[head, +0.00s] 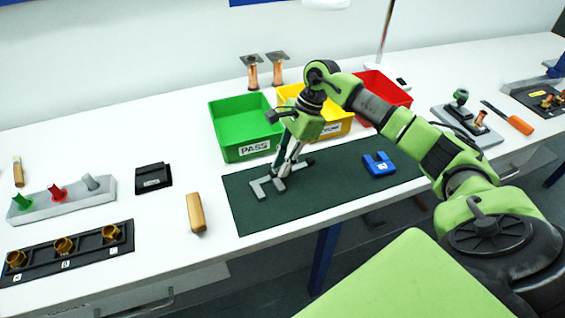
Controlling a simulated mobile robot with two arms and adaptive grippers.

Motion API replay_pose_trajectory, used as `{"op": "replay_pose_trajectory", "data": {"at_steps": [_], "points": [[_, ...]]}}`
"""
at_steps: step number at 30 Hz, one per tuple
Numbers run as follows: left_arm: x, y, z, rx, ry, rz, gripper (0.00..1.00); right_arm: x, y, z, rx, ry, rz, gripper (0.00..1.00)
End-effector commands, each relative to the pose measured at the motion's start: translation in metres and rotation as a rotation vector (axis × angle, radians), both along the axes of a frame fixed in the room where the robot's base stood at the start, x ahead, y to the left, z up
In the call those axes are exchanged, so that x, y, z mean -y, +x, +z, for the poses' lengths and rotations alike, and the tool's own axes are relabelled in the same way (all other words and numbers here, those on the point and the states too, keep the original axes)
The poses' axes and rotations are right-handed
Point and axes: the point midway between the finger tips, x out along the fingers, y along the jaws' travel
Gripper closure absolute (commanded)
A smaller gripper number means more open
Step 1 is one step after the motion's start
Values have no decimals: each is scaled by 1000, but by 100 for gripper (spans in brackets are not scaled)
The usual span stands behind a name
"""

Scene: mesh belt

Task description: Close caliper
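The grey caliper (260,189) lies on the dark green mat (325,190) at the front edge of the table. Its jaws point to the left front, and its beam runs back to the right, partly hidden behind my gripper. My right gripper (282,177) reaches down over the caliper, with its fingertips at or just above the body near the jaws. Whether the fingers touch it, and whether they are open or shut, is too small to tell. My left gripper is not in view.
A blue block (379,163) lies on the mat's right part. Behind stand a green PASS bin (240,120), a yellow bin (335,128) and a red bin (388,92). A wooden-handled piece (196,212) and a black box (153,177) lie left of the mat.

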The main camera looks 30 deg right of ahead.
Motion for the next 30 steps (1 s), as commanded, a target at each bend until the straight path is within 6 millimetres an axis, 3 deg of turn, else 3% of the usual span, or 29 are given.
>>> {"op": "replay_pose_trajectory", "data": {"at_steps": [9,17,18,20,30], "points": [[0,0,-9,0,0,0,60,-40,6,0,2,1,2,100],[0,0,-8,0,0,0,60,-41,5,1,1,1,0,100],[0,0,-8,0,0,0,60,-41,5,1,1,1,0,80],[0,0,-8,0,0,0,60,-41,5,1,1,1,0,65],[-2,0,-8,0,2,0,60,-40,5,1,1,0,0,65]]}}
